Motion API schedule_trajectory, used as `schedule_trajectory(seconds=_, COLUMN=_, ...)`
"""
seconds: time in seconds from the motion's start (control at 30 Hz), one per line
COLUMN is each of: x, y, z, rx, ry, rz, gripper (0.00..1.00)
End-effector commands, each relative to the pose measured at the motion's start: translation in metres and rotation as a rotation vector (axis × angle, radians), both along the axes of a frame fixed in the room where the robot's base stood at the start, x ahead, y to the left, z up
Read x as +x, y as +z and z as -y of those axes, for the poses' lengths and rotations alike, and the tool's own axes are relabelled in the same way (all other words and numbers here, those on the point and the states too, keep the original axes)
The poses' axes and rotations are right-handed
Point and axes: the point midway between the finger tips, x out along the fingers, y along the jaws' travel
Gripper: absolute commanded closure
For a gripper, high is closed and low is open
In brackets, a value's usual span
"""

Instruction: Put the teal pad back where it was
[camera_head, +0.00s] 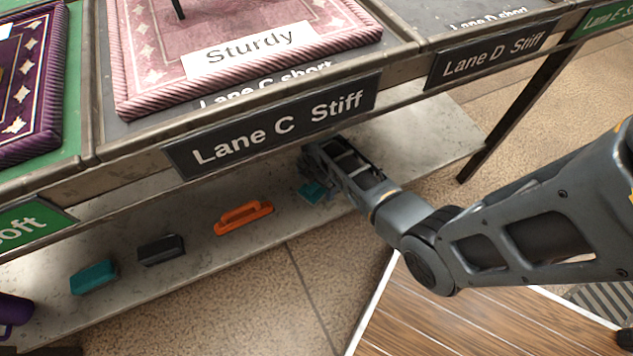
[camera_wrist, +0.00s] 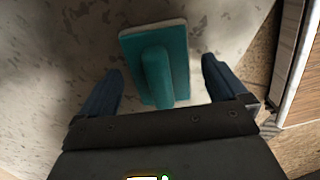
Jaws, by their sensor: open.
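A teal pad (camera_head: 313,191) with a raised teal handle lies on the grey lower shelf under the Lane C sign, partly hidden by my gripper. In the wrist view the teal pad (camera_wrist: 178,62) sits between my two blue fingers, with its handle pointing towards the palm. A pale edge shows along its far side. My gripper (camera_wrist: 161,70) is open, with a gap on each side of the pad. In the head view my gripper (camera_head: 318,172) reaches in under the table edge. A second teal block (camera_head: 93,277) lies further left on the same shelf.
An orange handled tool (camera_head: 243,217) and a dark block (camera_head: 161,250) lie on the shelf (camera_head: 200,262) between the teal pieces. A purple item (camera_head: 14,312) is at far left. The tabletop edge with the Lane C sign (camera_head: 275,125) overhangs the shelf. A table leg (camera_head: 515,115) stands right.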

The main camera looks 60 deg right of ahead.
Motion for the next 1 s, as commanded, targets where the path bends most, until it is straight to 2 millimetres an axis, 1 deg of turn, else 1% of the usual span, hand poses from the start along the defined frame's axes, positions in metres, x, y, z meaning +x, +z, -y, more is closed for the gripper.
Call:
schedule_trajectory(seconds=0.03, x=0.0, y=0.009, z=0.0, rx=0.0, ry=0.0, rz=0.001, gripper=0.01)
schedule_trajectory(seconds=0.17, x=0.0, y=0.034, z=0.0, rx=-0.001, ry=0.001, rz=0.002, gripper=0.01)
schedule_trajectory(seconds=0.3, x=0.001, y=0.065, z=0.0, rx=-0.002, ry=0.0, rz=0.003, gripper=0.01)
schedule_trajectory(seconds=0.4, x=0.0, y=0.083, z=0.0, rx=-0.001, ry=0.0, rz=0.002, gripper=0.01)
schedule_trajectory(seconds=0.53, x=0.0, y=0.102, z=0.0, rx=-0.001, ry=0.001, rz=0.001, gripper=0.01)
schedule_trajectory(seconds=0.6, x=0.0, y=0.109, z=0.0, rx=0.0, ry=0.001, rz=0.0, gripper=0.01)
schedule_trajectory(seconds=0.73, x=0.0, y=0.116, z=0.0, rx=0.0, ry=0.001, rz=0.0, gripper=0.01)
schedule_trajectory(seconds=0.9, x=-0.001, y=0.117, z=0.0, rx=0.0, ry=0.0, rz=-0.001, gripper=0.01)
schedule_trajectory(seconds=1.0, x=-0.004, y=0.114, z=-0.005, rx=-0.007, ry=-0.016, rz=0.013, gripper=0.01)
